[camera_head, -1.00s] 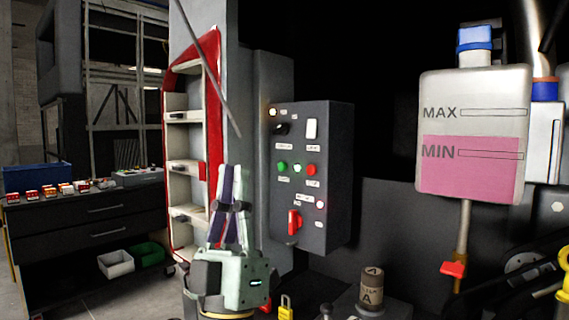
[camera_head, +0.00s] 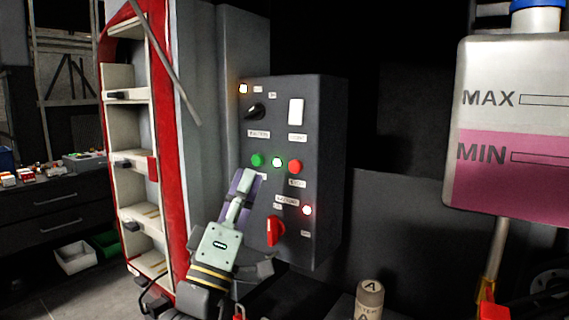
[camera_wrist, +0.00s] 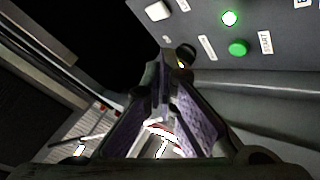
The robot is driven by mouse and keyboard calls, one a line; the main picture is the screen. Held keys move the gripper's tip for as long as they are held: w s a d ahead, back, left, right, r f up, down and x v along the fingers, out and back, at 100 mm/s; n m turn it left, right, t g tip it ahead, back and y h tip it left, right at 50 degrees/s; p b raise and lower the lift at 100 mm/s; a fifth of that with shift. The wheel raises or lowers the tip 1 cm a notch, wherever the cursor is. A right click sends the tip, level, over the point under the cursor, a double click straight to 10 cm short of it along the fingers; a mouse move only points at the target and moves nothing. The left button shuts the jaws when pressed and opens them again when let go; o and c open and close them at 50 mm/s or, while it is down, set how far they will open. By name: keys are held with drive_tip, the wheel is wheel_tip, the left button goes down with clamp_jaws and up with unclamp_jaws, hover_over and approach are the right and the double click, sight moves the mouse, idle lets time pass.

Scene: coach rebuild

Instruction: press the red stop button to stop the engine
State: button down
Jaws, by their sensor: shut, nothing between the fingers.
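The red stop button (camera_head: 295,167) is on the right of the middle row of the dark control box (camera_head: 325,180) in the head view. A green button (camera_head: 257,160) sits at the left of that row, with a lit green lamp (camera_head: 277,163) between them. My gripper (camera_head: 249,176) is shut and empty. Its tip appears just below the green button, left of the red one; I cannot tell whether it touches the panel. The red button is not visible there.
The box also has a black knob (camera_head: 255,110), a white switch (camera_head: 295,111), a red rotary handle (camera_head: 275,231) and a lit red lamp (camera_head: 306,210). A red-edged shelf (camera_head: 125,158) stands left. A tank with pink fluid (camera_head: 500,180) hangs right.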

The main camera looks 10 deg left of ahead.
sight(296, 166)
drive_tip(key=shift+s, duration=0.1)
drive_tip(key=shift+w+d+p, duration=0.55)
drive_tip(key=shift+w, duration=0.8)
drive_tip(key=shift+w+d+p, duration=0.55)
drive_tip(key=shift+w+d, duration=0.05)
drive_tip(key=shift+w, duration=0.8)
drive_tip(key=shift+w+d+p, duration=0.55)
drive_tip(key=shift+w, duration=0.8)
drive_tip(key=shift+w, duration=0.1)
drive_tip(key=shift+w+d, duration=0.15)
drive_tip(key=shift+w, duration=0.15)
drive_tip(key=shift+w+d, duration=0.2)
drive_tip(key=shift+w, duration=0.25)
drive_tip(key=shift+s, duration=0.1)
drive_tip(key=shift+s+a+b, duration=0.3)
drive_tip(key=shift+s+b, duration=0.2)
drive_tip(key=shift+s, duration=0.25)
